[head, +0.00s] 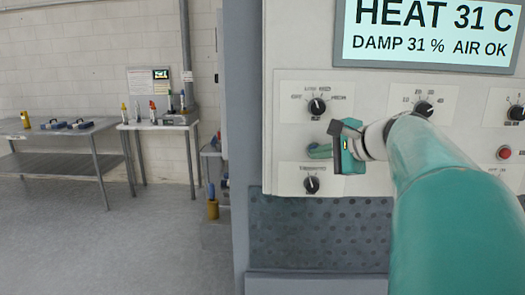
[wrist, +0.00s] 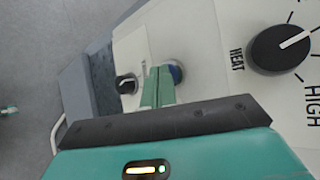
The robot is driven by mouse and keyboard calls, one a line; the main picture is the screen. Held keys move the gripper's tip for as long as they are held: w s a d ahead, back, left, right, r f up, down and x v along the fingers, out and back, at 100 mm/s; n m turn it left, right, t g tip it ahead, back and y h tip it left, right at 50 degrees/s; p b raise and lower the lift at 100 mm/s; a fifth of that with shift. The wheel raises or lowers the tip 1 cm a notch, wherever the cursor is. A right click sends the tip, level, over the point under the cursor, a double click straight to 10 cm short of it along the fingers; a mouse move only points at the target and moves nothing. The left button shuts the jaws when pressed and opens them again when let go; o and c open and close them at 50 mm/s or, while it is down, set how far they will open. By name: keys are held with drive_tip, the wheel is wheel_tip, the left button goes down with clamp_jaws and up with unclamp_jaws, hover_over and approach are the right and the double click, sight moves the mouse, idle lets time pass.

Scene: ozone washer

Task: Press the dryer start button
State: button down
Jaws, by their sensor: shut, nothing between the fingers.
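A round blue button (wrist: 177,73) with a metal rim shows on the pale control panel (head: 370,84) in the wrist view. My gripper (head: 313,152) is in front of the panel's left part in the head view, between an upper and a lower knob. In the wrist view my gripper's green fingers (wrist: 159,72) are together, with nothing between them. Their tips are next to the blue button and partly cover it. I cannot tell whether they touch it. The button is hidden in the head view, and no label for it is readable. A red button (head: 504,152) sits at the panel's right.
Dark knobs stick out nearby: an upper left knob (head: 317,106), a lower left knob (head: 312,184) and a middle knob (head: 424,109). A display (head: 428,35) above reads HEAT 31 C. Metal tables (head: 60,130) stand far left, with open floor before them.

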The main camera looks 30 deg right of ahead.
drive_tip(key=shift+s+a, duration=0.5)
drive_tip(key=shift+s, duration=0.25)
drive_tip(key=shift+s+a, duration=0.75)
drive_tip(key=shift+s, duration=0.3)
drive_tip(key=shift+s+a, duration=0.7)
drive_tip(key=shift+s, duration=0.3)
